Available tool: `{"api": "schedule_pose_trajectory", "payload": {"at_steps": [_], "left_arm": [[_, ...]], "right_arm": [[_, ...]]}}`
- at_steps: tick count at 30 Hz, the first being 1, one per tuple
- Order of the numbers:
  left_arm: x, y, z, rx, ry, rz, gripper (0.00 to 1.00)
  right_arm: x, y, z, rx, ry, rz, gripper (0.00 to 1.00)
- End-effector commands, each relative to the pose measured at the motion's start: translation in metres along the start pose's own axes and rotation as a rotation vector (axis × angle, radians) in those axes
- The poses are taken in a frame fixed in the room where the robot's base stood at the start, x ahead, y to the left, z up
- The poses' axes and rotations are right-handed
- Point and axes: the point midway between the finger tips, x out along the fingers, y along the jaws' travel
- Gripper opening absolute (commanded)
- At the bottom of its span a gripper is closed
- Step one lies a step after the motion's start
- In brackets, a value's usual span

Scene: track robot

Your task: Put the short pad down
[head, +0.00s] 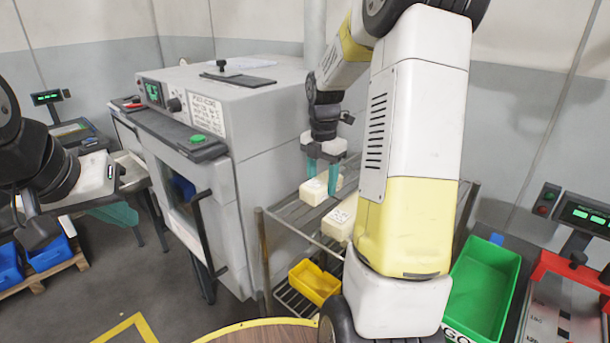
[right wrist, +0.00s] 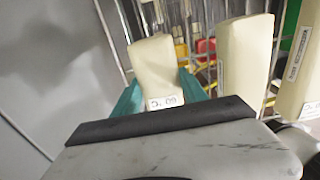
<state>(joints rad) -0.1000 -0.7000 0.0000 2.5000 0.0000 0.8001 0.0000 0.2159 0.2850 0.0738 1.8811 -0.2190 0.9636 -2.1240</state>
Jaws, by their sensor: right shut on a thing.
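My right gripper (head: 322,178) is shut on a cream pad (head: 314,192), with a teal finger on either side of it. In the right wrist view this pad (right wrist: 155,68) sits between the teal fingers, with a printed label at its near end. It looks like the short pad. It is at the wire rack's top shelf (head: 287,211); I cannot tell whether it touches the shelf. Another cream pad (head: 338,222) lies on the shelf nearer me, partly behind my right arm. My left gripper (head: 112,212) is at the far left, away from the pads; its finger gap is unclear.
Two more pads, a middle one (right wrist: 243,60) and a right one (right wrist: 300,65), stand beside the held pad in the right wrist view. A grey machine (head: 220,130) borders the rack. A yellow bin (head: 314,283) sits lower; a green bin (head: 484,285) is right.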

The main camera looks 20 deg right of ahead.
Motion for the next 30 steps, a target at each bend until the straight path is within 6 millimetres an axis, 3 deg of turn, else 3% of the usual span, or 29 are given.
{"api": "schedule_pose_trajectory", "payload": {"at_steps": [1,4,16,20,30], "left_arm": [[0.0,0.0,0.0,0.0,0.0,0.0,0.0],[0.0,0.0,0.0,0.0,0.0,0.0,0.0],[0.0,0.0,0.0,0.0,0.0,0.0,0.0],[0.0,0.0,0.0,0.0,0.0,0.0,0.0],[0.0,0.0,0.0,0.0,0.0,0.0,0.0]], "right_arm": [[0.001,0.0,0.0,0.0,0.0,-0.001,0.54],[0.001,0.0,0.0,0.0,0.0,0.0,0.72],[-0.006,0.0,0.0,0.0,-0.001,0.001,0.72],[-0.025,0.001,0.001,0.001,-0.002,0.003,0.72],[-0.096,0.0,0.0,0.0,-0.002,0.003,0.72]]}}
